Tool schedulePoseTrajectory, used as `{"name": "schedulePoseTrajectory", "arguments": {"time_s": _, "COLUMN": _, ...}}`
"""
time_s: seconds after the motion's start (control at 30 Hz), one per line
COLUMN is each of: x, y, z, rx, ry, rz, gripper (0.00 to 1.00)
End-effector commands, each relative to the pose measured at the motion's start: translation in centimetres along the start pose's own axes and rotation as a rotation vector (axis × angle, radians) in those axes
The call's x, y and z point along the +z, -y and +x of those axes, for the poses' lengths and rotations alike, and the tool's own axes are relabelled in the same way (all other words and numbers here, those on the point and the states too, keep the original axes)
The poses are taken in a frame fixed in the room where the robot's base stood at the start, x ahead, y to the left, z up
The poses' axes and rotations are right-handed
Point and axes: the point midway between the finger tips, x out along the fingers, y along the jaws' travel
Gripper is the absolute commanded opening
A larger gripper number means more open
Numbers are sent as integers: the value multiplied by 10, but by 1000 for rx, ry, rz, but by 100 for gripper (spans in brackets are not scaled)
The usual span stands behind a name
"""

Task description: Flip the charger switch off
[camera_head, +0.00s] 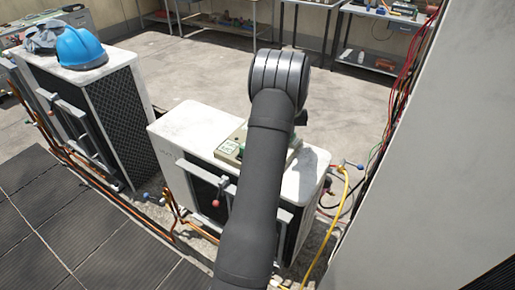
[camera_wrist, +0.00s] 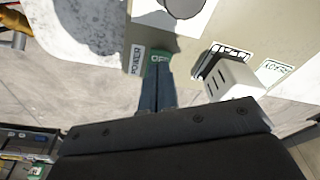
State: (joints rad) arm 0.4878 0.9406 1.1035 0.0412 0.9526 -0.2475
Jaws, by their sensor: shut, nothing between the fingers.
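A beige panel (camera_head: 226,152) with green-and-white labels lies on top of the nearer white condenser (camera_head: 180,130) in the head view; my arm hides much of it. The wrist view shows the panel (camera_wrist: 215,40) close up. My gripper (camera_wrist: 158,68) is shut and empty, its fingertips over or just at a green OFF label (camera_wrist: 158,56) beside a POWER label (camera_wrist: 137,60). A white block with dark slots (camera_wrist: 232,78) stands to the right of the fingers, apart from them, near another green-edged label (camera_wrist: 274,72). I cannot tell which part is the charger switch.
A second condenser (camera_head: 120,110) with a blue hard hat (camera_head: 80,48) stands at left. Copper pipes, a yellow hose (camera_head: 335,225) and red cables (camera_head: 410,55) run around the units. A grey wall (camera_head: 430,150) bounds the right. Open concrete floor lies behind.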

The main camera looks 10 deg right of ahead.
Motion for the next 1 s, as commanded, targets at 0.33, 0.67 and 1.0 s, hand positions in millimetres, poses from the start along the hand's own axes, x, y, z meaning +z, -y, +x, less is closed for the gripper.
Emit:
{"name": "schedulePoseTrajectory", "arguments": {"time_s": 0.33, "x": -5, "y": 0, "z": -28, "rx": 1, "ry": -2, "rz": 0, "gripper": 0}}
{"name": "schedulePoseTrajectory", "arguments": {"time_s": 0.67, "x": -9, "y": 0, "z": -54, "rx": 1, "ry": -2, "rz": 0, "gripper": 0}}
{"name": "schedulePoseTrajectory", "arguments": {"time_s": 1.0, "x": -10, "y": 0, "z": -67, "rx": 0, "ry": -1, "rz": 0, "gripper": 0}}
